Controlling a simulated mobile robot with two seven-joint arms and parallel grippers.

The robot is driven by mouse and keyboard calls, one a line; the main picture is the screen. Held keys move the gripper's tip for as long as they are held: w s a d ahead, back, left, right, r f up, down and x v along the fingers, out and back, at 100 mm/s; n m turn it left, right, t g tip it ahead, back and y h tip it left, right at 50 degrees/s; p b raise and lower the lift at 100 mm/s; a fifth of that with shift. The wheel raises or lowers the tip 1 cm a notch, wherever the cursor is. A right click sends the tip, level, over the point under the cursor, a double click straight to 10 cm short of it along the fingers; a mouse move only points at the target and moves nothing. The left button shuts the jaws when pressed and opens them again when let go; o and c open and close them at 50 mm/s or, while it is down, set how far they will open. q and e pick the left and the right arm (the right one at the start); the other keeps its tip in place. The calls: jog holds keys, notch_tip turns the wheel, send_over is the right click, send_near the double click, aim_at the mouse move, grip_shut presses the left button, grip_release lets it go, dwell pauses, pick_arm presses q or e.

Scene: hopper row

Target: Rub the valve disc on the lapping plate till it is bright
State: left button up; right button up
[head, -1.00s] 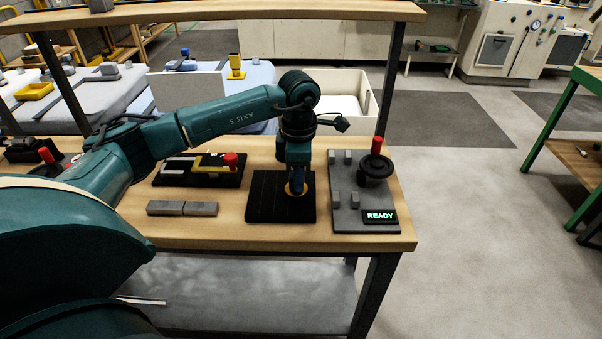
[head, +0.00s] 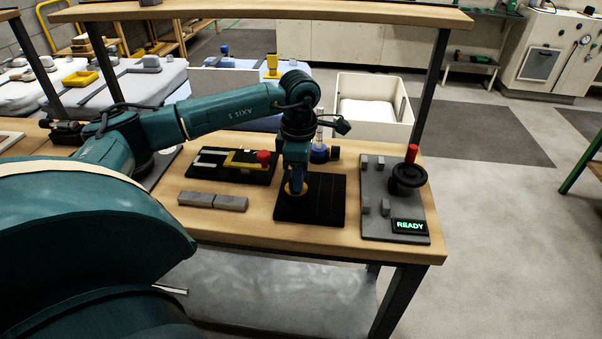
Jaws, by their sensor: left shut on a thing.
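The lapping plate (head: 327,205) is a black, grooved square slab lying on the wooden bench. The valve disc (head: 288,190) is a small orange-yellow round piece at the left part of the plate, mostly covered by my gripper. My left gripper (head: 296,186) points down over the plate and is shut on the disc. The disc appears to lie on the plate's surface; its underside is hidden, so I cannot tell whether it is bright. My right gripper is out of view.
Right of the plate is a grey fixture (head: 377,223) with a black handwheel (head: 407,177) and a READY display (head: 409,226). To the left lie grey blocks (head: 212,201) and a black tray (head: 213,175) with a yellow, red-knobbed tool. A blue-based item (head: 320,154) stands behind.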

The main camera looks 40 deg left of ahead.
pick_arm(q)
jog(key=shift+w+d, duration=0.65)
jog(key=shift+d, duration=0.4)
jog(key=shift+w+d, duration=0.6)
jog(key=shift+d, duration=0.4)
jog(key=shift+w+d, duration=0.65)
jog(key=shift+d, duration=0.4)
jog(key=shift+a, duration=0.15)
jog(key=shift+s+a, duration=0.65)
jog(key=shift+a, duration=0.35)
jog(key=shift+s+a, duration=0.6)
jog(key=shift+a, duration=0.4)
jog(key=shift+s+a, duration=0.65)
jog(key=shift+a, duration=0.35)
notch_tip(320, 180, up, 6)
jog(key=p, duration=0.4)
jog(key=shift+r, duration=0.1)
